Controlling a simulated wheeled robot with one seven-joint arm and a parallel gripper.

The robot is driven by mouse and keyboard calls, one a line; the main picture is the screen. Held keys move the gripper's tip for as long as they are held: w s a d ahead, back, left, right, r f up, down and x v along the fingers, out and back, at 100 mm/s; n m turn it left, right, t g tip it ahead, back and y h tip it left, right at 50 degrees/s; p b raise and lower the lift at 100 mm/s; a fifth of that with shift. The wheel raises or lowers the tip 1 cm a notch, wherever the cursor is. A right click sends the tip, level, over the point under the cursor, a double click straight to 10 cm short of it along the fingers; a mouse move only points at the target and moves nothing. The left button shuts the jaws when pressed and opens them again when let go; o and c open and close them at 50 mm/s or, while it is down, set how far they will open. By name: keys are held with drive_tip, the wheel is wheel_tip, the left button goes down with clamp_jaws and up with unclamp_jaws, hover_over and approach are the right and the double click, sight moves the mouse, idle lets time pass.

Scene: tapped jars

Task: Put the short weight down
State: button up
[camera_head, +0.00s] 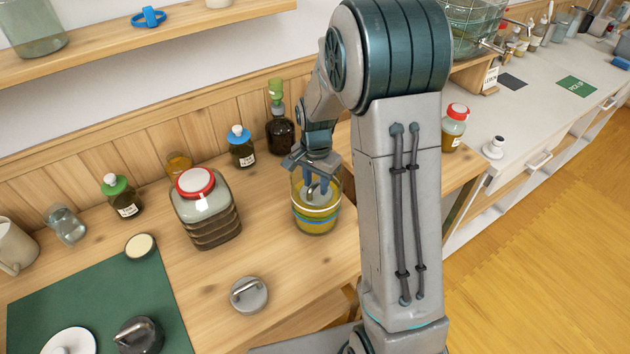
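My gripper (317,188) points down into the mouth of a glass jar (318,222) on the wooden table. The jar has yellowish contents with green and blue bands. A grey, handle-like shape shows between my fingers inside the jar. The glass and fingers blur it, so I cannot tell whether they grip it or what it belongs to. A light grey round weight with a bar handle (249,295) lies on bare wood at the front. A dark round weight with a handle (138,336) sits on the green mat (95,290). Which weight is the short one is unclear.
A large red-lidded jar (207,215) stands left of the gripper. Bottles with green (122,196) and blue (241,146) tops, and a dark bottle (280,130), stand behind. A white knobbed disc (68,342) lies front left. Bare wood lies between the jars and the front edge.

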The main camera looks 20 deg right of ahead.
sight(316, 182)
wheel_tip(316, 182, up, 11)
drive_tip(key=s+r+n+t, duration=0.1)
drive_tip(key=s+n, duration=0.4)
drive_tip(key=s, duration=0.5)
drive_tip(key=s+r+n+t, duration=0.2)
drive_tip(key=s+n, duration=0.3)
drive_tip(key=s, duration=0.6)
drive_tip(key=shift+b+v, duration=0.45)
drive_tip(key=shift+v, duration=0.4)
drive_tip(key=shift+a, duration=0.15)
